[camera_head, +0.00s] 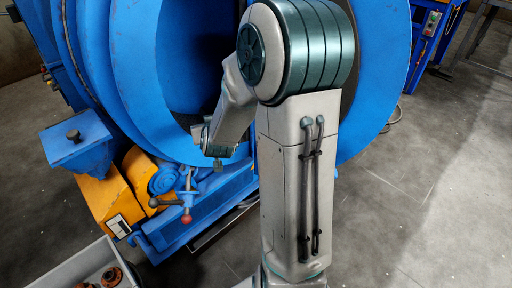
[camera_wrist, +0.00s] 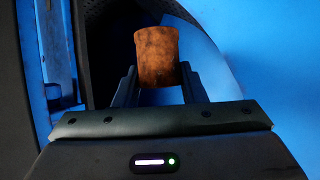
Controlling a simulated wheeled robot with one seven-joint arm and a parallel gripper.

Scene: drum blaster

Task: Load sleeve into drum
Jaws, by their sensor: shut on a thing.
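A rusty brown sleeve (camera_wrist: 157,55) shows in the wrist view, between the two dark fingers of my gripper (camera_wrist: 160,86). My gripper is shut on it, and the sleeve sticks out past the fingertips. The large blue drum (camera_head: 132,75) stands at the upper left and middle in the head view. Its round opening (camera_head: 195,60) is dark inside and faces me. My wrist reaches to the lower rim of the opening in the head view. The sleeve cannot be made out there. In the wrist view, a dark perforated inner surface (camera_wrist: 107,45) and blue metal lie behind the sleeve.
A grey bin (camera_head: 75,272) with rusty parts (camera_head: 110,277) stands at the lower left. A blue box (camera_head: 77,140), an orange housing (camera_head: 105,195) and a clamp handle (camera_head: 187,196) sit below the drum. Open concrete floor (camera_head: 420,200) lies to the right.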

